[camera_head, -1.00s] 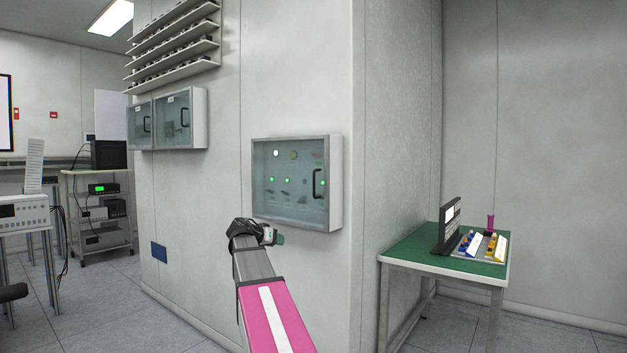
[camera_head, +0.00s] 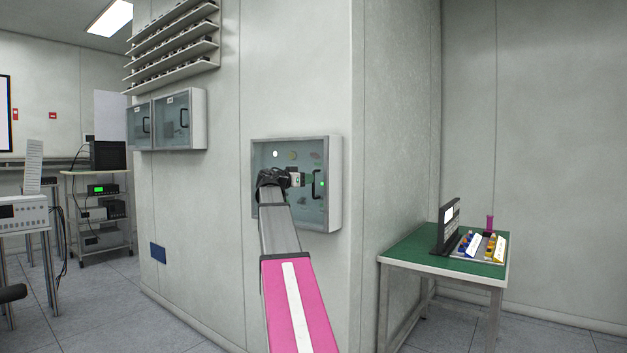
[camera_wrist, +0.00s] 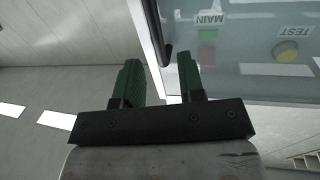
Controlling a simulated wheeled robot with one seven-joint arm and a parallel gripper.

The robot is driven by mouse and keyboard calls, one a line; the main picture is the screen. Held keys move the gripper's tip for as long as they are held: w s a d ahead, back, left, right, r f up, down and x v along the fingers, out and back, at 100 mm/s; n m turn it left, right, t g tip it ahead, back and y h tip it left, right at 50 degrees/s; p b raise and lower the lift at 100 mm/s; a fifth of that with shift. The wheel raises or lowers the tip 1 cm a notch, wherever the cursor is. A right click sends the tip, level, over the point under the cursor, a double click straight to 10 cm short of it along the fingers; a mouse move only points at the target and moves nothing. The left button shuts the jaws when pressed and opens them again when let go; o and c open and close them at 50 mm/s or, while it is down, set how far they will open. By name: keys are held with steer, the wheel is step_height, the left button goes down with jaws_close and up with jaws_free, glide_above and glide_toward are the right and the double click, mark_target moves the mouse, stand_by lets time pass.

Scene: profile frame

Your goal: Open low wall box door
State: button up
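The low wall box (camera_head: 337,185) hangs on the wall at picture centre, with a grey-framed clear door (camera_head: 265,222) that looks closed. The door's black vertical handle (camera_head: 317,183) is near its right side. My gripper (camera_head: 309,180) is in front of the door, just left of the handle, and my arm hides part of the door. In the wrist view my gripper (camera_wrist: 160,62) has its two green fingers apart. The dark handle (camera_wrist: 167,56) shows near the gap between them, close to the right finger; contact cannot be told.
Two more wall boxes (camera_head: 180,120) hang higher at the left, below several shelves (camera_head: 175,45). A green-topped table (camera_head: 405,251) with a panel and small items stands at the right. The floor beside the wall corner is clear.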

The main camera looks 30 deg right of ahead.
mark_target(313, 195)
steer(key=shift+w+d, duration=0.25)
steer(key=shift+d, duration=0.9)
steer(key=shift+w+d, duration=0.2)
steer(key=shift+d, duration=0.9)
jaws_close()
